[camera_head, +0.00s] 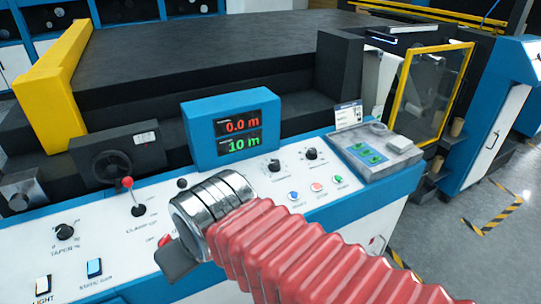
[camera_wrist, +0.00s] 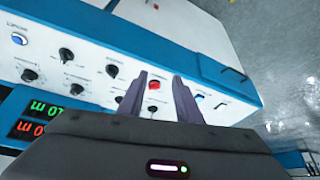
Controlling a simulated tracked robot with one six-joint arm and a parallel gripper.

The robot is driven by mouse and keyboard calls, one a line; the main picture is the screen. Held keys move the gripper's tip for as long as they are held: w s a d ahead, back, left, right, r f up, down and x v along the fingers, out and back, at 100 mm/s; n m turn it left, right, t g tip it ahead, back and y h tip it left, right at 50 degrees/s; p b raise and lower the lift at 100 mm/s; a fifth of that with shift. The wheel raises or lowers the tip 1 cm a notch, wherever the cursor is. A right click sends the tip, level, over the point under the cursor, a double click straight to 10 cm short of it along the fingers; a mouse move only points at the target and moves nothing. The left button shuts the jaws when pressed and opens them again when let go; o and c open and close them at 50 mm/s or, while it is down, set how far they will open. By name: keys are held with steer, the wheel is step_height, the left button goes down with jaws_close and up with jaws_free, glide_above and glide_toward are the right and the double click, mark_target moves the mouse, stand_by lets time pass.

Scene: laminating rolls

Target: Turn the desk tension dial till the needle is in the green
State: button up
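The desk panel (camera_head: 110,237) carries several black dials. One dial (camera_head: 64,232) at the left has a label that seems to read TAPER; two more dials, a left one (camera_head: 274,165) and a right one (camera_head: 311,153), sit right of the display. Their labels are too small to read, so I cannot tell which is the tension dial. No needle or green band is legible. In the wrist view, my gripper (camera_wrist: 158,88) has its two fingers apart with nothing held. A red knob or button (camera_wrist: 154,85) shows between them, with black dials (camera_wrist: 66,55) to the left.
A blue display (camera_head: 225,132) reads 0.0 m and 10 m. A red-topped lever (camera_head: 131,192) stands left of my wrist. Blue, red and green buttons (camera_head: 316,187) lie right of it.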

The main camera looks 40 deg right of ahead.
steer(key=shift+w, duration=0.25)
steer(key=shift+o, duration=0.4)
